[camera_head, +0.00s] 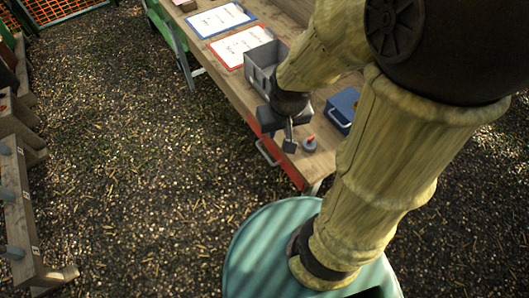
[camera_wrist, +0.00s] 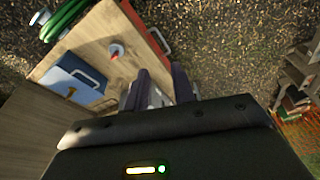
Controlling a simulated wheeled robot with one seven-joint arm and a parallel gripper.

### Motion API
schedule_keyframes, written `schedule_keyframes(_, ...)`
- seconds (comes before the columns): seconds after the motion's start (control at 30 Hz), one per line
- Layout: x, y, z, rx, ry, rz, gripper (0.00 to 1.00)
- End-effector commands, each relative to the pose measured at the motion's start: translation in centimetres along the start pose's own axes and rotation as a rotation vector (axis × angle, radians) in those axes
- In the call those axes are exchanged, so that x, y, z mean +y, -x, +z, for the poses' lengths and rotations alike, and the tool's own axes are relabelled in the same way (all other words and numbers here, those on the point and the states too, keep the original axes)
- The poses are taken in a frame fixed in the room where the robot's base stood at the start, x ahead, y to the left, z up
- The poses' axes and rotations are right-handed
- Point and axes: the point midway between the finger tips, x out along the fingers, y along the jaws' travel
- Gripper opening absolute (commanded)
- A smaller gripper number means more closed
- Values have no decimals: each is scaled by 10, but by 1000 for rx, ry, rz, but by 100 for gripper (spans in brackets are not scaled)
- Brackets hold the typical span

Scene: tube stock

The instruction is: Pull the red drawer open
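The red drawer (camera_head: 292,172) is set in the side of the wooden workbench, under its top edge, with a pale bar handle (camera_head: 268,153). In the wrist view, the red drawer (camera_wrist: 145,25) is seen edge-on beyond my fingers, with its handle (camera_wrist: 158,41) sticking out. The drawer looks shut. My gripper (camera_head: 290,143) points down by the bench edge near the drawer, apart from the handle. In the wrist view, my gripper (camera_wrist: 160,88) shows two dark fingers with a gap between them and nothing clearly held.
A blue box with a handle (camera_head: 343,105) and a small red-tipped item (camera_head: 310,144) stand on the bench top (camera_head: 232,85). A grey bin (camera_head: 262,60) and red- and blue-edged sheets lie farther back. Gravel ground left of the bench is clear. A wooden rack (camera_head: 22,215) stands far left.

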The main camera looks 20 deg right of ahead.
Motion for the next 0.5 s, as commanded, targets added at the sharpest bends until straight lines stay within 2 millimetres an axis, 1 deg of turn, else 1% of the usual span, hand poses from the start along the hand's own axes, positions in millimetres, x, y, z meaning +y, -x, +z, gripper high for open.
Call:
schedule_keyframes(0.17, -11, -37, 6, -87, 41, 18, 25)
schedule_keyframes(0.37, -30, -106, 18, -271, 128, 127, 25)
schedule_keyframes(0.5, -40, -152, 22, -374, 189, 268, 25)
